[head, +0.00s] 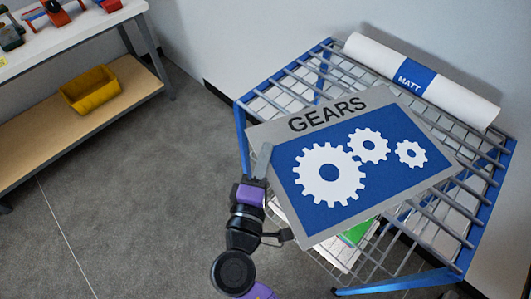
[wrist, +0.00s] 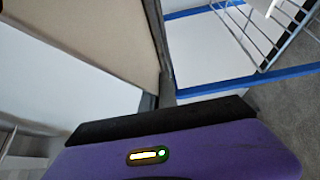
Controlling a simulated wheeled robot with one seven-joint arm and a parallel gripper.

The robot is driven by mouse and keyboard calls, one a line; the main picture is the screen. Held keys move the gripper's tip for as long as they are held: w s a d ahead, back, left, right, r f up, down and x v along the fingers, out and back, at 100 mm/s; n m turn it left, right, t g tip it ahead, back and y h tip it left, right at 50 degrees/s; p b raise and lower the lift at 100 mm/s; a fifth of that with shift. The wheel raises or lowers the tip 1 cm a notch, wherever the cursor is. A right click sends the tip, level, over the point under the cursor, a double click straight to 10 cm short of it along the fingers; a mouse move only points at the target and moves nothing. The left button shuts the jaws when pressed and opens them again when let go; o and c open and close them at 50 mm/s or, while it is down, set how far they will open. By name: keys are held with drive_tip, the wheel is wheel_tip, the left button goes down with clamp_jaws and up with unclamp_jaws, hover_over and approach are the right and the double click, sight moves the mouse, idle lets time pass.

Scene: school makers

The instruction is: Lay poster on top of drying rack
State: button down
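The poster (head: 365,215) is a flat sheet with a grey border, the word GEARS and white gears on a blue field. In the head view it lies over the drying rack (head: 455,215), its left part reaching past the rack's front-left edge. I cannot tell whether it rests fully on the bars. My gripper (head: 262,160) is at the poster's left edge, and one grey finger overlaps it. Whether it is open or shut on the poster is not clear. The wrist view shows my purple gripper body, and the rack's blue frame (wrist: 270,79) at upper right.
A rolled white sheet with a blue MATT band (head: 415,77) lies along the rack's back edge. Papers with a green patch (head: 357,232) sit on a lower level. A workbench with a yellow bin (head: 90,90) stands at left. Grey floor lies between.

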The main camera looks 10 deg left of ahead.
drive_tip(key=c, duration=1.7)
unclamp_jaws()
drive_tip(key=shift+r, duration=0.15)
drive_tip(key=shift+s+a, duration=0.1)
drive_tip(key=shift+s, duration=0.25)
drive_tip(key=s, duration=0.3)
drive_tip(key=s+a+b, duration=0.1)
drive_tip(key=s, duration=0.7)
drive_tip(key=shift+s+a, duration=0.1)
drive_tip(key=shift+a, duration=0.15)
